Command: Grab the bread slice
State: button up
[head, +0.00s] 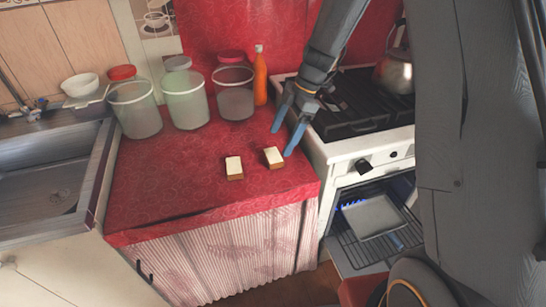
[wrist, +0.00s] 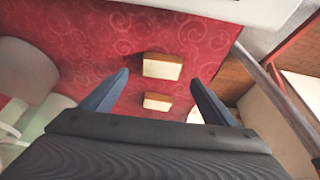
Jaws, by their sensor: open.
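Two small bread slices, white on top with brown crust, lie on the red counter. In the head view the left slice (head: 234,167) is apart from the right slice (head: 273,157). My gripper (head: 283,140) is open, its blue fingers pointing down beside the right slice. In the wrist view one slice (wrist: 157,102) shows between the open fingers of my gripper (wrist: 158,78), and the other slice (wrist: 162,66) lies just beyond it. Neither slice is held. I cannot tell how high the fingertips are above the counter.
Clear canisters (head: 184,104) and an orange bottle (head: 260,76) stand along the back of the red counter (head: 150,190). A stove (head: 352,145) with a kettle (head: 395,72) and an open oven is at the right, a sink (head: 45,185) at the left. The counter's front is clear.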

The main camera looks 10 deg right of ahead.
aim_at(274, 155)
jog(key=shift+p+x, duration=1.1)
jog(key=shift+x, duration=1.9)
jog(key=shift+s, duration=0.15)
jog(key=c, duration=1.1)
